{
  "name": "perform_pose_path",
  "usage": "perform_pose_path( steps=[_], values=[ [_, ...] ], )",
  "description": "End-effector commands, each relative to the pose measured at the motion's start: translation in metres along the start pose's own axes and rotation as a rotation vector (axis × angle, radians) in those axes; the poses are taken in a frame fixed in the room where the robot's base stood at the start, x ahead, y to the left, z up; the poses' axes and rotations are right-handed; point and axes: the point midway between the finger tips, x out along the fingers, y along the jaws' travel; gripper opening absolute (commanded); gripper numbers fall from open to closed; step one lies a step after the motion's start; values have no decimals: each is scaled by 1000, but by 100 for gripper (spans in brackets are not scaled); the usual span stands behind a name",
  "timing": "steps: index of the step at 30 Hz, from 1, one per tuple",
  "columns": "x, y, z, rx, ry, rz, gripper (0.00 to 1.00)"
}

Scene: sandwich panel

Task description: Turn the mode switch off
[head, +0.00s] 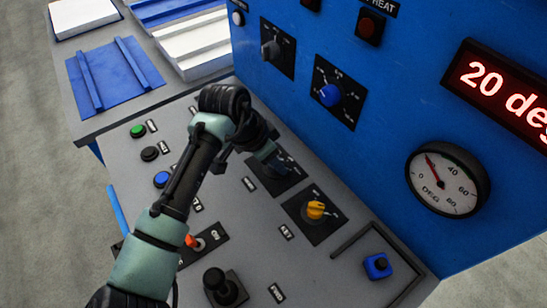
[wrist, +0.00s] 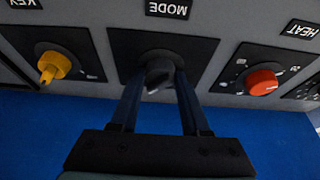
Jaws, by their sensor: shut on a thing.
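The mode switch (wrist: 158,76) is a dark grey rotary knob on a black square plate under the MODE label in the wrist view. My gripper (wrist: 156,90) has one blue-grey finger on each side of the knob and is shut on it. The knob's pointer looks slightly tilted; the markings around it are too dark to read. In the head view my gripper (head: 268,156) reaches down to the sloped console, and the arm mostly hides the knob there.
A yellow key switch (head: 315,210) and a red heat knob (wrist: 262,82) flank the mode switch. The blue upright panel (head: 380,110) rises behind.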

Motion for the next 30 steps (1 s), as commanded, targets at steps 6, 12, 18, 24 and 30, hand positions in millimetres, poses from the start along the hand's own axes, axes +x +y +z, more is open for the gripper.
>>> perform_pose_path(
  steps=[6,12,18,24,30],
  values=[
    [-2,2,-2,-48,1,-16,0],
    [-5,4,-3,-162,1,-61,0],
    [-5,5,-4,-318,1,-124,0],
    [-4,6,-4,-471,-1,-188,0],
    [-2,6,-3,-594,-2,-242,0]
  ],
)
